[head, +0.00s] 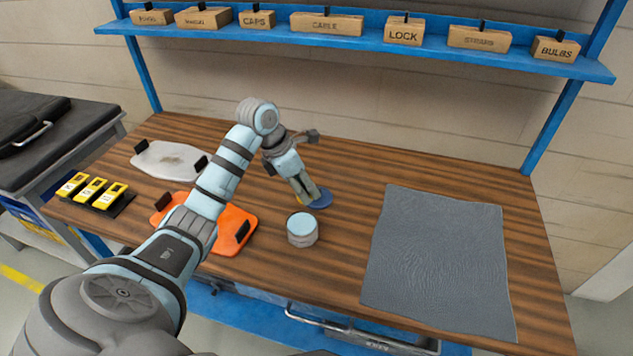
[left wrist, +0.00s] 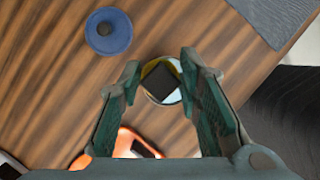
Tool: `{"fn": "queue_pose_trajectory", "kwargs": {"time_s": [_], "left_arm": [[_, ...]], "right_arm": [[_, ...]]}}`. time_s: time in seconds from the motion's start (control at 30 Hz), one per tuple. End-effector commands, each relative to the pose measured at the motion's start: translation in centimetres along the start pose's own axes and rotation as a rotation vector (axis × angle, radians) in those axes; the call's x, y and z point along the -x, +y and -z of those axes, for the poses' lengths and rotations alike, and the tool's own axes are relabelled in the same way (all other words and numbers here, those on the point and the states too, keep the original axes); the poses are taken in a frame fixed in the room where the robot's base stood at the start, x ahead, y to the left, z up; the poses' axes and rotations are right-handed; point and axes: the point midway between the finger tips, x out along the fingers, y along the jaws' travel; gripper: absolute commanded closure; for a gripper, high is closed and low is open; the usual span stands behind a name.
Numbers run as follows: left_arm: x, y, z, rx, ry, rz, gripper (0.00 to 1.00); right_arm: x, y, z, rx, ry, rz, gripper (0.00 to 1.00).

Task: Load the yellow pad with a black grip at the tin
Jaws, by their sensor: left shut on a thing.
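My left gripper (head: 308,197) comes down over the table from the left arm. In the left wrist view its fingers (left wrist: 161,72) are closed on a black grip (left wrist: 162,86). A sliver of the yellow pad (left wrist: 149,68) shows at the edge of the grip; most of the pad is hidden. The tin (head: 302,231) is a short grey cylinder with a pale blue top, standing upright on the table. Its pale rim (left wrist: 172,98) shows under the held grip in the left wrist view. I cannot tell whether the pad touches the tin. My right gripper is out of view.
A blue disc (head: 321,200) with a dark knob lies behind the tin. An orange plate (head: 232,219) and a whitish plate (head: 165,158), both with black handles, lie left. A grey mat (head: 437,258) covers the right. Labelled boxes (head: 326,24) line the shelf (head: 360,46).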

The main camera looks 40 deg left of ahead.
Motion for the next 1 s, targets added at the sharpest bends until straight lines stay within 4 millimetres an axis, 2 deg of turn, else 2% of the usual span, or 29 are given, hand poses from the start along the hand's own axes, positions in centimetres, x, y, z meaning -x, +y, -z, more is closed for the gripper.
{"fn": "queue_pose_trajectory", "kwargs": {"time_s": [0.03,0.2,0.4,0.53,0.77,1.0], "left_arm": [[-0.8,-0.3,0.6,0.021,-0.002,-0.013,0.91],[-2.1,-0.8,0.9,0.025,-0.009,-0.017,0.91],[-5.4,-0.2,1.3,0.028,-0.002,-0.013,0.91],[-6.9,-0.1,1.8,0.03,0.0,-0.012,0.91],[-7.1,0.1,2.0,0.032,0.001,-0.013,0.91],[-7.0,0.0,2.0,0.031,0.001,-0.013,0.91]], "right_arm": [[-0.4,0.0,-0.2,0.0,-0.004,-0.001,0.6],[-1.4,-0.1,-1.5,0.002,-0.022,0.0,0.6],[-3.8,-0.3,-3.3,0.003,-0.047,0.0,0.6],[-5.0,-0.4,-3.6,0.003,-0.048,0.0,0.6],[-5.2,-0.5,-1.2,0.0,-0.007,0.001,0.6],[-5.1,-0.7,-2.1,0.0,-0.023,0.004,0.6]]}}
